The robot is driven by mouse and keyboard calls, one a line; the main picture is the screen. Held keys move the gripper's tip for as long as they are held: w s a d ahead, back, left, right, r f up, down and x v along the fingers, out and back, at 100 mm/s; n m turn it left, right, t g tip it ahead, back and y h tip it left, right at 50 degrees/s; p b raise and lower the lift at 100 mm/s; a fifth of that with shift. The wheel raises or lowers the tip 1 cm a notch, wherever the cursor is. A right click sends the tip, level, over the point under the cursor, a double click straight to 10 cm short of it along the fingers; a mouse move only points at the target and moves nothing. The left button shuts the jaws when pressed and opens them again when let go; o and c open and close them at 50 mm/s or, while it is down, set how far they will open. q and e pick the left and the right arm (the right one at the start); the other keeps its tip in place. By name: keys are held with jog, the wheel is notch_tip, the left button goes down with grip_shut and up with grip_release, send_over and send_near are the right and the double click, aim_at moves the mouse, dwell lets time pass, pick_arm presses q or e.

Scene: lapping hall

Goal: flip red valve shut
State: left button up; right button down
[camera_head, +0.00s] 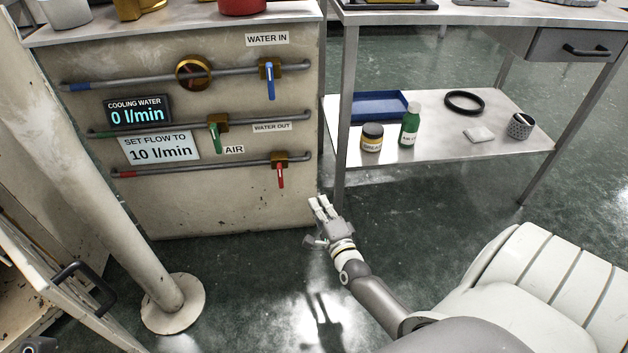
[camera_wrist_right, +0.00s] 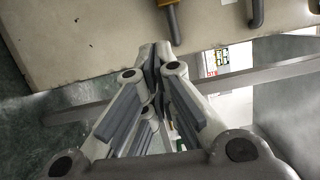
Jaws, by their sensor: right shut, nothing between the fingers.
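The red valve lever (camera_head: 281,176) hangs straight down from a brass body on the lowest pipe (camera_head: 200,166) of the panel, the one by the AIR label (camera_head: 233,149). My right gripper (camera_head: 319,202) is shut and empty, lower and to the right of the red lever, apart from it. In the wrist view its fingertips (camera_wrist_right: 158,52) meet in front of the pale panel; the red lever cannot be made out there. A small grey piece at the bottom left corner of the head view may be part of my left gripper; its fingers do not show.
A blue lever (camera_head: 270,80) and a green lever (camera_head: 215,138) hang down on the pipes above. The flow display (camera_head: 137,112) reads 0 l/min; a sign (camera_head: 159,148) says 10 l/min. A steel table (camera_head: 342,120) stands right, a post (camera_head: 100,180) left.

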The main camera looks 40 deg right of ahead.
jog(key=shift+v, duration=1.25)
